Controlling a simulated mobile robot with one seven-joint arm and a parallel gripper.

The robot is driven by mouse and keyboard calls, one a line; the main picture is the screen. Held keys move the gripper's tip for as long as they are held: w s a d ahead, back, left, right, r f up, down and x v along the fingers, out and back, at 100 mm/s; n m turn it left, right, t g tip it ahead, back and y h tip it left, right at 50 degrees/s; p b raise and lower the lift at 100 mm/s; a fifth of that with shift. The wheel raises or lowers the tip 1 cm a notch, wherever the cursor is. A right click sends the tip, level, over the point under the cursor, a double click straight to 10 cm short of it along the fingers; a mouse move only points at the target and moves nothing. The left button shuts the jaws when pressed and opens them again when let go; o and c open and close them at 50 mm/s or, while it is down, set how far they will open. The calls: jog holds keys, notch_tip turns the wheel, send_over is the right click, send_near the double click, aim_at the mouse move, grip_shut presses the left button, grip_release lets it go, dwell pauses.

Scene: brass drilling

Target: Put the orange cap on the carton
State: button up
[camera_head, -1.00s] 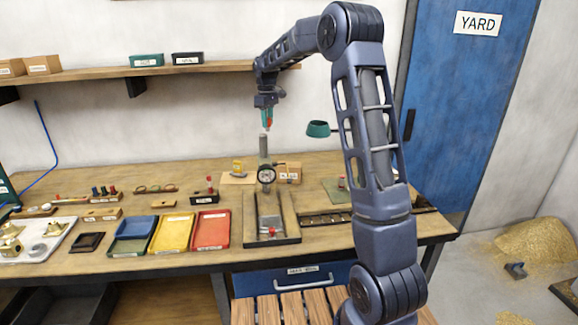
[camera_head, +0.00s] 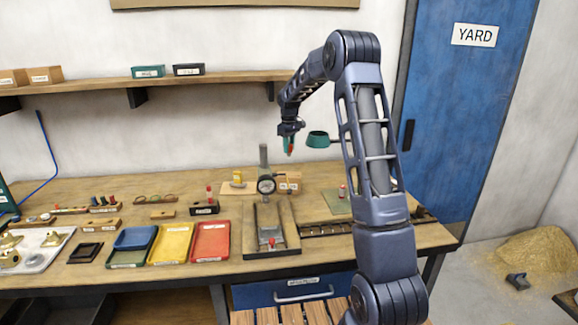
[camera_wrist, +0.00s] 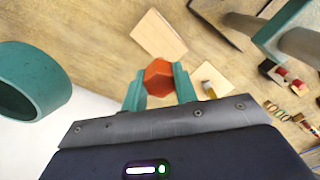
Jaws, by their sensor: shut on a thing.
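The orange cap (camera_wrist: 158,76) is held between the teal fingertips of my gripper (camera_wrist: 160,88) in the wrist view. In the head view my gripper (camera_head: 288,146) hangs in the air above the back of the bench, with the cap showing as a small red-orange spot between its fingers. The carton (camera_head: 291,181) is a small brown box on the bench, lower than my gripper and partly hidden by the dial gauge stand. In the wrist view a tan rectangle (camera_wrist: 158,34), probably the carton's top, lies beyond the cap, apart from it.
A teal round shade (camera_head: 318,139) is close to the right of my gripper; it looms at left in the wrist view (camera_wrist: 32,85). The gauge stand (camera_head: 265,172) rises left of the carton. A yellow item (camera_head: 238,178) stands further left. The shelf (camera_head: 150,84) is behind.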

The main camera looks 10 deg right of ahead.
jog(key=shift+f, duration=4.5)
jog(key=shift+f, duration=0.15)
jog(key=o, duration=1)
jog(key=shift+c, duration=0.2)
